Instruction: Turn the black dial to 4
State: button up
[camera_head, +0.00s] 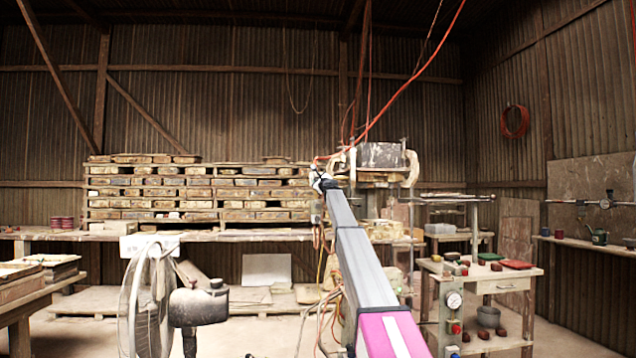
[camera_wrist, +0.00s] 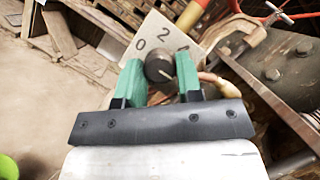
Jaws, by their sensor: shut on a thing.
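In the wrist view the black dial (camera_wrist: 159,67) sits between the two green fingers of my gripper (camera_wrist: 160,80), which is shut on it. A pale mark shows on the dial's face, but I cannot tell for sure which number it points at. Behind the dial is a pale plate (camera_wrist: 146,38) with the numbers 0, 2 and, partly readable at the right, 4. In the head view my arm reaches far forward, and my gripper (camera_head: 319,181) is small at its end by the press (camera_head: 381,156). The dial cannot be made out there.
A red hose (camera_head: 395,100) hangs down to the press. Pallets with stacked tiles (camera_head: 200,188) stand at the back left. A fan (camera_head: 150,300) is at the front left. A small bench (camera_head: 490,272) with a gauge and coloured pieces stands at the right.

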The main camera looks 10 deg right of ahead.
jog(key=n+g, duration=0.1)
jog(key=n, duration=0.3)
jog(key=n+g, duration=0.1)
jog(key=n, duration=0.3)
jog(key=n+g+y, duration=0.1)
jog(key=n+g, duration=0.1)
jog(key=n, duration=0.2)
jog(key=shift+d+r, duration=0.1)
jog(key=shift+r, duration=0.15)
dwell(0.3)
jog(key=o, duration=0.9)
jog(key=v, duration=1.1)
jog(key=shift+r, duration=0.15)
